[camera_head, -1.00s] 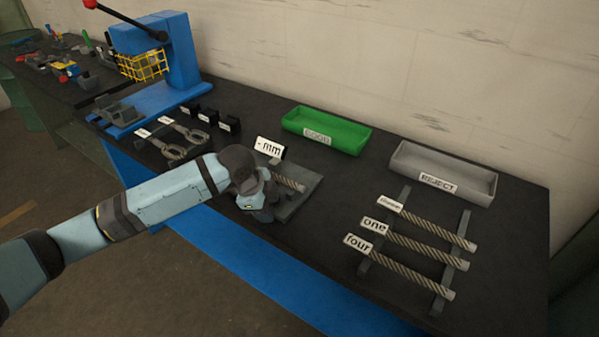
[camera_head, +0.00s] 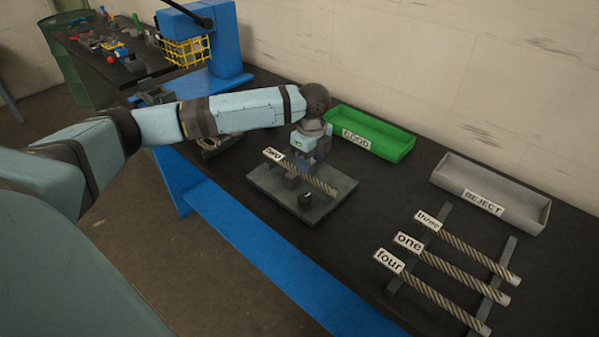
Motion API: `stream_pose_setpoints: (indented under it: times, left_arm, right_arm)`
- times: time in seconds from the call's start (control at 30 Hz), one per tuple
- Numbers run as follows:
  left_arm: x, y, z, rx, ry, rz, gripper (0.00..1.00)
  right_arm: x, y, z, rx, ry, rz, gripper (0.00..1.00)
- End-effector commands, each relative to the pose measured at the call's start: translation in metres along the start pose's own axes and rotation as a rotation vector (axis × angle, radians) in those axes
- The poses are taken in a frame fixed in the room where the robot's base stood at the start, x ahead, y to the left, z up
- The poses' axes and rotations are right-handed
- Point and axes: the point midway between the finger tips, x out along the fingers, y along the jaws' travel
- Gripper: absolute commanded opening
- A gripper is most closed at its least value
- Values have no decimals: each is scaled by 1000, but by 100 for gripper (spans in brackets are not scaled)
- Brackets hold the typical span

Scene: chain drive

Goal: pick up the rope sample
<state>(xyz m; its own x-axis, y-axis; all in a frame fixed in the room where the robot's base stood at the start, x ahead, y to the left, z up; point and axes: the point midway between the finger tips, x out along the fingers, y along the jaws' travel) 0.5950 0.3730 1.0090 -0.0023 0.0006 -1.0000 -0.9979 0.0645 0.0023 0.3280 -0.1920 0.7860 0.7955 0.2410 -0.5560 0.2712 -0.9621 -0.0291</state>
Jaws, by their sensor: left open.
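A rope sample labelled "two" (camera_head: 318,182) lies across a grey plate fixture (camera_head: 335,200) on the black bench. My left gripper (camera_head: 303,164) points down just behind the middle of this rope, open; whether its fingers touch or straddle the rope I cannot tell. Three more rope samples, labelled "three" (camera_head: 480,249), "one" (camera_head: 455,272) and "four" (camera_head: 435,297), lie side by side on a two-bar rack (camera_head: 506,257) at the right. My right gripper is not in view.
A green GOOD tray (camera_head: 395,146) stands behind the gripper and a grey REJECT tray (camera_head: 520,205) at the back right. A blue press with a yellow guard (camera_head: 185,52) stands at the back left. Bare bench lies between fixture and rack.

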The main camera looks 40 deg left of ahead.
Motion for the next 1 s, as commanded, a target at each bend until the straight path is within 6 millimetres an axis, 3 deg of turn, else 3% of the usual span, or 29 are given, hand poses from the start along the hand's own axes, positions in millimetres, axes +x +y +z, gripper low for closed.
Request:
stream_pose_setpoints:
  times: [0.17, 0.5, 0.77, 0.87, 1.0]
  left_arm:
    - [11, 0, -1, 0, 1, 0, 50]
    - [56, -4, -4, 1, 1, -1, 50]
    - [59, -4, -3, 1, 1, -2, 50]
    - [59, -4, -4, 1, 1, -2, 32]
    - [59, -4, -4, 1, 1, -2, 0]
  right_arm:
    - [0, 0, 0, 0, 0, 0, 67]
    - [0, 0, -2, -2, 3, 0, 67]
    - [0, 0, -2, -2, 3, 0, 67]
    - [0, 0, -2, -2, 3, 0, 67]
    - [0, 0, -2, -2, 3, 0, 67]
